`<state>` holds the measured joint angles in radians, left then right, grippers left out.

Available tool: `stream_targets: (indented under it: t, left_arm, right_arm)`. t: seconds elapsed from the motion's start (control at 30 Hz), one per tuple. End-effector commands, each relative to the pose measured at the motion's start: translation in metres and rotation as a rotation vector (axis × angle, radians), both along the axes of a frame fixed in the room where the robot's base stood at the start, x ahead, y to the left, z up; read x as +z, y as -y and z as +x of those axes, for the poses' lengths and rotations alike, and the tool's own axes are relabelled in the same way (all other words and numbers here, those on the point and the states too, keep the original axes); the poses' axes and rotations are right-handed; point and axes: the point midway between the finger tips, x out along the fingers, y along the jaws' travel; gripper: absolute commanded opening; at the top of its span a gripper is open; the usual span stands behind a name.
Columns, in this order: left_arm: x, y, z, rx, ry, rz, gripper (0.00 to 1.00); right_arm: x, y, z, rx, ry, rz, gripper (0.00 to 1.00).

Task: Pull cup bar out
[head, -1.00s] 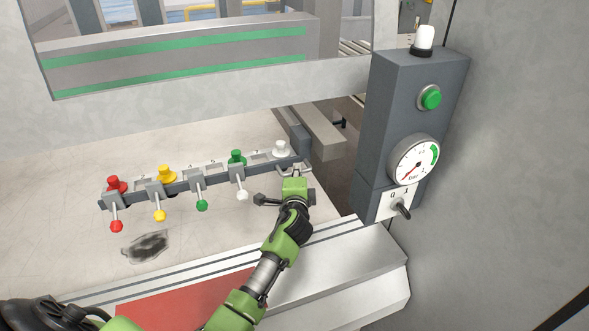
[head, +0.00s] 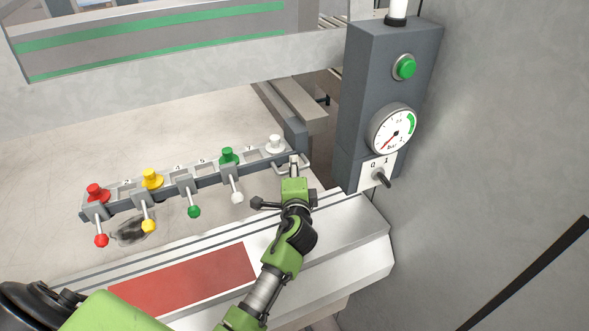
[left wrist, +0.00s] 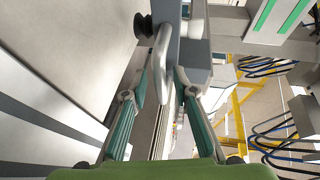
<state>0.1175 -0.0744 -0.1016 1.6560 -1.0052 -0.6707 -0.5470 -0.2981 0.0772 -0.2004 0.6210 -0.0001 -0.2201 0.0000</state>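The cup bar (head: 210,178) is a dark grey bar above the pale sheet. It carries a red cup (head: 96,193), yellow cup (head: 151,179), green cup (head: 228,157) and white cup (head: 275,144), with coloured ball levers along its front. A light metal handle (head: 303,165) is at its right end. My left gripper (head: 294,172) is at this handle. In the left wrist view its fingers (left wrist: 160,85) close in on both sides of the handle (left wrist: 164,62); the exact contact is partly hidden. My right gripper is in neither view.
A grey control box (head: 385,110) with a green button, gauge and 0/1 switch stands right of the handle. A light metal ledge (head: 330,232) with a red panel (head: 185,280) runs along the front. A dark smudge (head: 131,233) marks the sheet.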

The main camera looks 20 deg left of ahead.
Motion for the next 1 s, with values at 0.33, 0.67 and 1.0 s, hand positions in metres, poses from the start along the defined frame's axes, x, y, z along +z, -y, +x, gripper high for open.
stream_targets:
  t: [0.33, 0.67, 1.0]
  left_arm:
    - [0.004, 0.009, -0.019, -0.001, 0.000, -0.001, 0.26]
    - [0.016, 0.038, -0.081, 0.000, -0.002, -0.003, 0.26]
    - [0.023, 0.050, -0.106, 0.000, 0.000, -0.001, 0.26]
  right_arm:
    - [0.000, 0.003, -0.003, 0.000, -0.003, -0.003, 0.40]
    - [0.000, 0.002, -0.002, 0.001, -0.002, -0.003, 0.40]
    - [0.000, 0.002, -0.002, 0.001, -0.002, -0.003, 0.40]
